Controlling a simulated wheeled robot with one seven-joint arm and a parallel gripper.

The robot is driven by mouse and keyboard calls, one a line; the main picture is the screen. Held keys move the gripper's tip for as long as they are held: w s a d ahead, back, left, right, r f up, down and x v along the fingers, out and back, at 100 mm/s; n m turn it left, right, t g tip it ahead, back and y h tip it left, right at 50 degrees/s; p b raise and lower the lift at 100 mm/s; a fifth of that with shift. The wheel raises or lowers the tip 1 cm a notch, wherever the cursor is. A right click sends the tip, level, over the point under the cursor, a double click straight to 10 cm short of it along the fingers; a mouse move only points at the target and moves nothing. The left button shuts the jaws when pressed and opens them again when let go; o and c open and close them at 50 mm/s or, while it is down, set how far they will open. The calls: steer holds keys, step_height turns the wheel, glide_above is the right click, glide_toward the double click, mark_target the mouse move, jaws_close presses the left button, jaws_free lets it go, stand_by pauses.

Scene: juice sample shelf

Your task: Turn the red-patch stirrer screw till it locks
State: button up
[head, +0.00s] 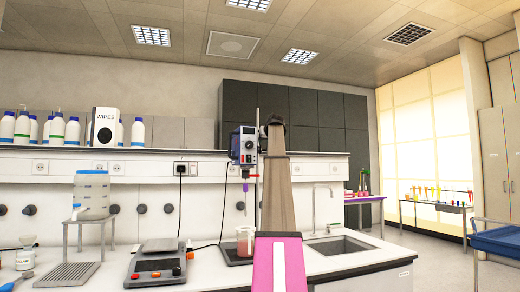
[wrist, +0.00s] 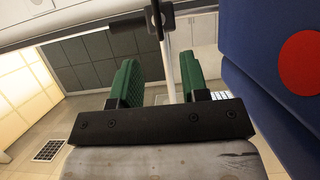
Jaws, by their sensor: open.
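The stirrer (head: 243,145) is a blue and grey motor unit on an upright rod (head: 257,130) in the head view. In the wrist view its blue housing (wrist: 262,75) fills the right side, with a round red patch (wrist: 303,62). A dark clamp piece with a screw (wrist: 156,16) shows at the top of the wrist view, by the pale rod (wrist: 168,65). My gripper (wrist: 157,68) has green fingers, open and empty, one to each side of the rod in the picture. The screw appears beyond the fingertips. In the head view my arm hides most of the gripper.
A beaker (head: 245,240) with reddish liquid stands below the stirrer. A hotplate-like device (head: 158,262) is left on the white bench, and a sink (head: 340,246) is to the right. The blue housing is close to the right finger in the wrist view.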

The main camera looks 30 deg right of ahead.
mark_target(260, 147)
steer(key=x, duration=0.8)
steer(key=shift+w+d, duration=0.1)
steer(key=shift+w, duration=0.15)
jaws_close()
